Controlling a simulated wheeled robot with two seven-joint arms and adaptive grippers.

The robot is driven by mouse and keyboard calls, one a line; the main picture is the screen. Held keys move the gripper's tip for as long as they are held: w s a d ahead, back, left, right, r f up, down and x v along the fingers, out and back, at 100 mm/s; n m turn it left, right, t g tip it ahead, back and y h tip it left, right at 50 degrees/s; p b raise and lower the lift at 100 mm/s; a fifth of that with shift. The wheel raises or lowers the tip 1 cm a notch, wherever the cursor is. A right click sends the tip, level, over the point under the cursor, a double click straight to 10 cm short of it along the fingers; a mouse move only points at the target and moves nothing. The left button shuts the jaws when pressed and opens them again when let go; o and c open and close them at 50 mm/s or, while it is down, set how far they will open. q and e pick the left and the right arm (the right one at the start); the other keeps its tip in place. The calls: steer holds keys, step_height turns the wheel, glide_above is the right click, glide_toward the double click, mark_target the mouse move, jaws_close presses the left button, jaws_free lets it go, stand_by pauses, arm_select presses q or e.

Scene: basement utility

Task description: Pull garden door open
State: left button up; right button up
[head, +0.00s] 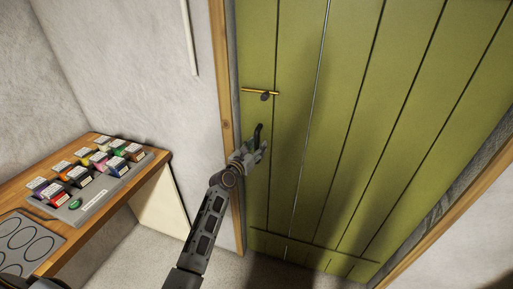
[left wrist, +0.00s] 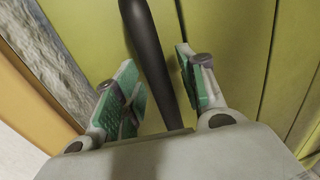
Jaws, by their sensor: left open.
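The garden door (head: 350,120) is green and planked, and it stands in a wooden frame, looking shut. A brass bolt with a dark knob (head: 262,94) sits near its left edge. Just below, a dark upright pull handle (head: 258,132) shows above my left gripper (head: 252,152). In the left wrist view, the dark handle (left wrist: 151,55) runs between the green-padded fingers of my left gripper (left wrist: 160,90). The fingers are open, one on each side of the handle, with visible gaps. The handle's lower end is hidden behind the gripper body. My right gripper is not in view.
A wooden bench (head: 158,165) stands at the left, bearing a grey rack (head: 100,196) of several small coloured items and a grey panel with circles (head: 25,243). A wooden door post (head: 226,110) and pale wall border the door. Floor shows below.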

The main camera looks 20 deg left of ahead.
arm_select(q)
steer(key=c, duration=0.5)
jaws_close()
steer(key=shift+w+r, duration=0.1)
steer(key=shift+w, duration=0.1)
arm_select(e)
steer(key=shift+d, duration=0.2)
